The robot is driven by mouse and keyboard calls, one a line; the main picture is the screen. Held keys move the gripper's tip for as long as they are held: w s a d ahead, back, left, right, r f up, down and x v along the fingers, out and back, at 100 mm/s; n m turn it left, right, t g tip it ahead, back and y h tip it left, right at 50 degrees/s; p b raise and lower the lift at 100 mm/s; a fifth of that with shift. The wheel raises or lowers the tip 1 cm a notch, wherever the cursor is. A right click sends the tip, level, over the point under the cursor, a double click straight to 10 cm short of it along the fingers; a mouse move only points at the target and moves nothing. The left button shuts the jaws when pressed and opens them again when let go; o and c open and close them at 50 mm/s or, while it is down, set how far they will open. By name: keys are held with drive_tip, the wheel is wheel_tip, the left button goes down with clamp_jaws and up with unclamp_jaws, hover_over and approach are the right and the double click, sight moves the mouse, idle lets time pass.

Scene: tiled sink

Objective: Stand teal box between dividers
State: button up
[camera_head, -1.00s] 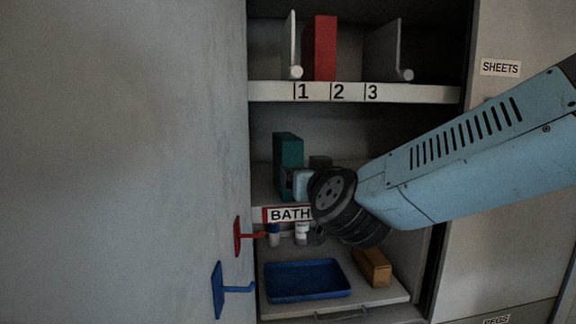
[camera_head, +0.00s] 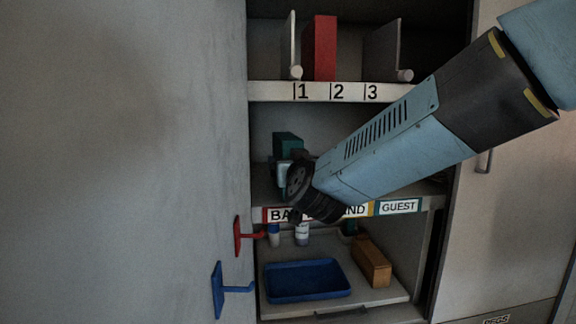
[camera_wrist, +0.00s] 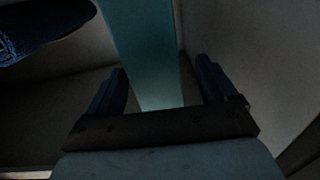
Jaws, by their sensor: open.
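The teal box (camera_head: 287,141) stands upright at the left of the middle shelf; my arm hides its lower part in the head view. In the wrist view the teal box (camera_wrist: 147,55) lies between the two dark blue fingers of my gripper (camera_wrist: 163,92), which are open with a gap on each side. In the head view my gripper (camera_head: 284,172) is in front of the box, mostly hidden by the wrist. On the top shelf, grey dividers (camera_head: 291,45) and (camera_head: 383,50) stand above the labels 1, 2, 3, with a red box (camera_head: 325,48) between them.
The open door fills the left, with a red hook (camera_head: 238,237) and a blue hook (camera_head: 218,289). Below are a blue tray (camera_head: 307,298), a brown box (camera_head: 371,264) and small bottles (camera_head: 302,233). The cabinet's side wall is close to the right finger.

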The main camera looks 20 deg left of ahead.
drive_tip(key=shift+d+x, duration=0.15)
drive_tip(key=shift+x, duration=1.15)
drive_tip(key=shift+d+x, duration=0.1)
drive_tip(key=shift+x, duration=1.2)
drive_tip(key=shift+f, duration=0.1)
drive_tip(key=c, duration=1.4)
drive_tip(key=shift+c, duration=0.2)
drive_tip(key=shift+w+d+r, duration=0.1)
drive_tip(key=shift+d+r, duration=0.05)
drive_tip(key=shift+r, duration=0.05)
